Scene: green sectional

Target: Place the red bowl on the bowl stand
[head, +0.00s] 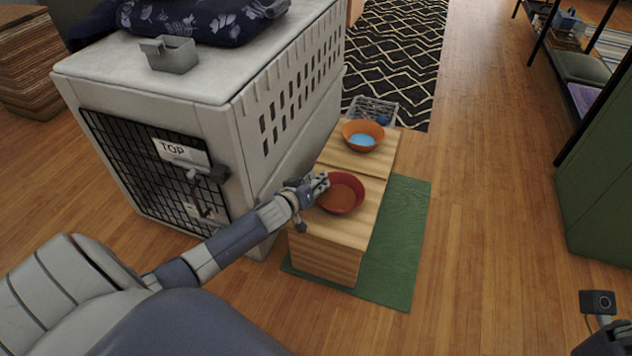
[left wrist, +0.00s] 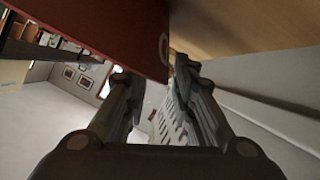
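The red bowl (head: 341,193), with brown contents, is at the near end of the wooden bowl stand (head: 328,233). I cannot tell whether it sits in a recess or only on the top. My left gripper (head: 320,184) is at the bowl's left rim. In the left wrist view, the fingers of my left gripper (left wrist: 155,80) are apart, with a gap between them. The red bowl (left wrist: 95,30) fills the top there, close to the fingertips; contact is unclear. Only a dark part of my right arm's end shows at the lower right, its fingers hidden.
An orange bowl (head: 363,135) with blue contents is at the stand's far end. A grey pet crate (head: 290,115) stands close on the left. A green mat (head: 400,240) lies under the stand. Wooden floor (head: 490,200) is clear to the right, before a green sofa (head: 600,190).

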